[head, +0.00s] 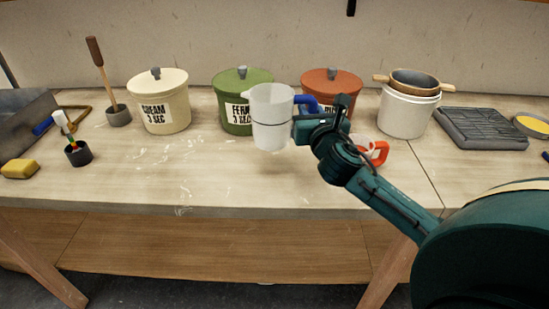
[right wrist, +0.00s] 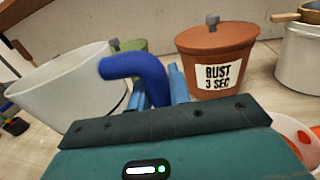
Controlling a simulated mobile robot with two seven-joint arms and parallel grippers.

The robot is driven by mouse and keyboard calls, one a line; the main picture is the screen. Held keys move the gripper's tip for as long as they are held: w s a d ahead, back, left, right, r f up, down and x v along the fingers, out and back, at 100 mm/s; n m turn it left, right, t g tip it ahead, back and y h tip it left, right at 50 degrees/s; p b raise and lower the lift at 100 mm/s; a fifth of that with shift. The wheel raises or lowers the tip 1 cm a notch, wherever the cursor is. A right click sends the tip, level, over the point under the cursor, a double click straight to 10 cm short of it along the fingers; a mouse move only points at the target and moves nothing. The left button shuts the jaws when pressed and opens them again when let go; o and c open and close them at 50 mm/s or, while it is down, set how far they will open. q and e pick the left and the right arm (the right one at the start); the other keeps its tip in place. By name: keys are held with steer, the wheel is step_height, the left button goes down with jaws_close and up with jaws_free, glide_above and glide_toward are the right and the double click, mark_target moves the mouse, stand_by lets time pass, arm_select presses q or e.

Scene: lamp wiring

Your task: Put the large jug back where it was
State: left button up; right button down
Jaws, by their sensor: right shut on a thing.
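The large jug (head: 271,112) is translucent white with a dark band and a blue handle (head: 306,100). It appears held upright above the table, in front of the green pot. My right gripper (head: 302,112) is shut on the blue handle. In the right wrist view the handle (right wrist: 140,70) runs down between the blue fingers (right wrist: 165,85), and the white jug body (right wrist: 65,85) is at the left. The jug hides part of the green pot's label. My left gripper is not in view.
A cream pot (head: 162,108), green pot (head: 232,118) and rust pot (head: 331,88) stand along the back. A red-handled small jug (head: 377,152) is partly behind my right arm. A white bucket (head: 404,114) stands right. The front left-middle of the table (head: 190,180) is clear.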

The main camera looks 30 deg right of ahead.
step_height(320, 180, down, 10)
steer(key=b, duration=0.2)
steer(key=shift+r+b, duration=0.15)
steer(key=shift+b, duration=0.15)
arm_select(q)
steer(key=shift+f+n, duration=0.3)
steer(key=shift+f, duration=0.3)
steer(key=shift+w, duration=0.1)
arm_select(e)
steer(key=c, duration=1.8)
jaws_free()
steer(key=o, duration=0.5)
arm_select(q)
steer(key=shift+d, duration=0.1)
